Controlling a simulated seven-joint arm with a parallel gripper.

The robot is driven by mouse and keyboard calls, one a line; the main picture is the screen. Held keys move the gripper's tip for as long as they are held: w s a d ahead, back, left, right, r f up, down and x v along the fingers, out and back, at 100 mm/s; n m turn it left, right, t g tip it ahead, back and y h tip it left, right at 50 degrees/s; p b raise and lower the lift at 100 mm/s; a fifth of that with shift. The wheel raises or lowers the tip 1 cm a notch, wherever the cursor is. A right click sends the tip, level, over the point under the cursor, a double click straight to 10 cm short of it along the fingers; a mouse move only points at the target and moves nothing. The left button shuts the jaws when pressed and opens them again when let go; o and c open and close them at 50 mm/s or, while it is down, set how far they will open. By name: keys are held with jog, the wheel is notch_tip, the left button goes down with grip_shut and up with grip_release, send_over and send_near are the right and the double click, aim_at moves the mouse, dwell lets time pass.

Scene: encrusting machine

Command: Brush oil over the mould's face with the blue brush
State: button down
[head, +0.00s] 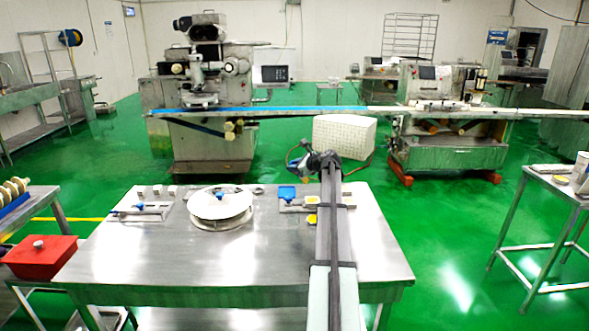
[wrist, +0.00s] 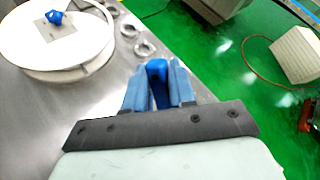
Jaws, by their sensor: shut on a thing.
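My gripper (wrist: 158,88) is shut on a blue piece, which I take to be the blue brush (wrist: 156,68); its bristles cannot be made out. In the head view my arm hides much of the grip. A white round stand (head: 221,208) is on the table left of my arm; it also shows in the wrist view (wrist: 93,52). A pale square plate with a blue piece (wrist: 54,17) lies on it. I cannot tell for certain which thing is the mould.
The steel table (head: 160,262) has a clear front half. Metal rings (wrist: 145,48) lie by the stand. A machine (head: 205,100) and white crate (head: 344,136) stand beyond the table.

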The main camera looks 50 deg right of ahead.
notch_tip(320, 180, down, 8)
jog(key=shift+s+d, duration=2.45)
jog(key=shift+w, duration=0.65)
jog(key=shift+w+a, duration=2.15)
jog(key=shift+s+d, duration=1.05)
jog(key=shift+d, duration=0.3)
jog(key=shift+s+d, duration=1)
jog(key=shift+d, duration=0.35)
notch_tip(320, 180, up, 8)
